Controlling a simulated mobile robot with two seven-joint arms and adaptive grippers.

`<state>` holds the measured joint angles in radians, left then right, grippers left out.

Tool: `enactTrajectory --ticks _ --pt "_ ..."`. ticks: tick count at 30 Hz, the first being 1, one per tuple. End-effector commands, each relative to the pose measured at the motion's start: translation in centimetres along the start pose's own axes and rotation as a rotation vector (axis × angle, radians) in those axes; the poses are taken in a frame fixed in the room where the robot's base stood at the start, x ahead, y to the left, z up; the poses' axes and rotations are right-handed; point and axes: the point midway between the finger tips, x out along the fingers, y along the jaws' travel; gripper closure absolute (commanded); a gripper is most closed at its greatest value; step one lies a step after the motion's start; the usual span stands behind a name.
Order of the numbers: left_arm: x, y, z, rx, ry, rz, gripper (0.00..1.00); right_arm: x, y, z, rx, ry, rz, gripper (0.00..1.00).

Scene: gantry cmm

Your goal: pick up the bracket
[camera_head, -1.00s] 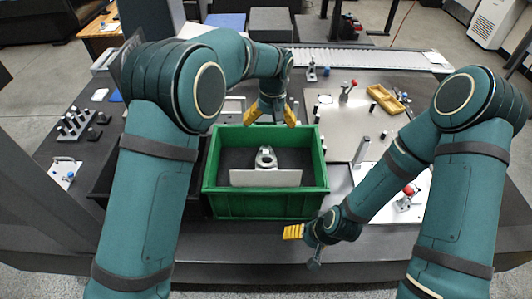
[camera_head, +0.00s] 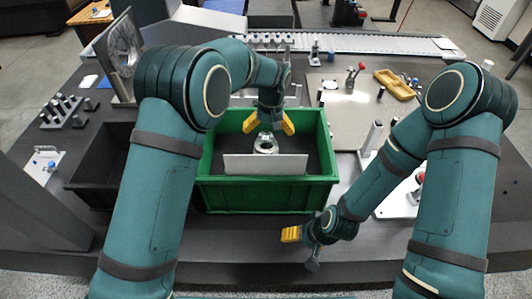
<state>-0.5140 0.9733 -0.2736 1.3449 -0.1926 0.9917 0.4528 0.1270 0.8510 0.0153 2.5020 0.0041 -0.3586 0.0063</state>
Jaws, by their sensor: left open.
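The bracket (camera_head: 265,147), a pale metal part with a round ring on top, sits inside the green crate (camera_head: 265,195). A light grey divider plate (camera_head: 265,165) stands in front of it and hides its lower part. My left gripper (camera_head: 268,128) is above the bracket, over the crate, pointing down with its yellow fingers spread apart and nothing between them. Its fingertips are close to the ring; I cannot tell whether they touch it. My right gripper (camera_head: 290,234) is outside the crate, near its front right corner over the table's front edge. Its jaw opening is not clear.
A black bin (camera_head: 92,190) stands left of the crate. A grey plate with clamps (camera_head: 350,105) and a yellow tray (camera_head: 394,84) lie to the right. A roller conveyor (camera_head: 350,42) runs along the back. Pegs on a block (camera_head: 62,108) stand at left.

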Motion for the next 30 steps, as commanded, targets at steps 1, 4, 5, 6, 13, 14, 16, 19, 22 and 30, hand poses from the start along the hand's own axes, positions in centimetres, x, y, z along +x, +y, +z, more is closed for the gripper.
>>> enactTrajectory --ticks 1,4,5,6,13,14,16,19,22,30 --pt "1.1 0.0 0.1 0.000 -0.003 -0.001 0.00 0.2 0.1 0.1 -0.001 -0.001 0.000 0.24" --pt "2.5 0.0 0.0 -0.001 -0.002 -0.001 0.00 0.3 0.1 0.1 -0.001 -0.003 -0.001 0.24" --pt "2.8 0.0 0.0 -0.001 -0.001 -0.001 0.00 0.4 0.1 0.2 -0.001 -0.004 -0.001 0.24" --pt "3.1 0.0 0.0 -0.001 -0.001 0.000 0.00 0.4 0.1 0.2 -0.001 -0.004 -0.001 0.24" --pt "4.2 -0.1 0.1 -0.001 -0.001 0.000 0.00 0.5 0.2 0.2 -0.002 -0.005 -0.001 0.24" --pt "4.5 -0.1 0.2 -0.001 -0.002 -0.001 0.00 0.6 0.2 0.3 -0.002 -0.006 -0.001 0.24" --pt "5.4 -0.1 0.4 0.000 -0.002 -0.001 0.00 0.7 0.3 0.3 -0.002 -0.007 -0.001 0.24" --pt "6.9 -0.1 0.6 0.000 -0.002 -0.001 0.00 1.0 0.4 0.4 -0.003 -0.009 -0.001 0.24" --pt "8.2 -0.1 0.5 0.000 -0.001 0.000 0.00 1.1 0.4 0.5 -0.003 -0.011 -0.001 0.24" --pt "8.7 -0.1 0.5 0.000 0.000 0.000 0.00 1.1 0.4 0.5 -0.003 -0.012 -0.001 0.24"
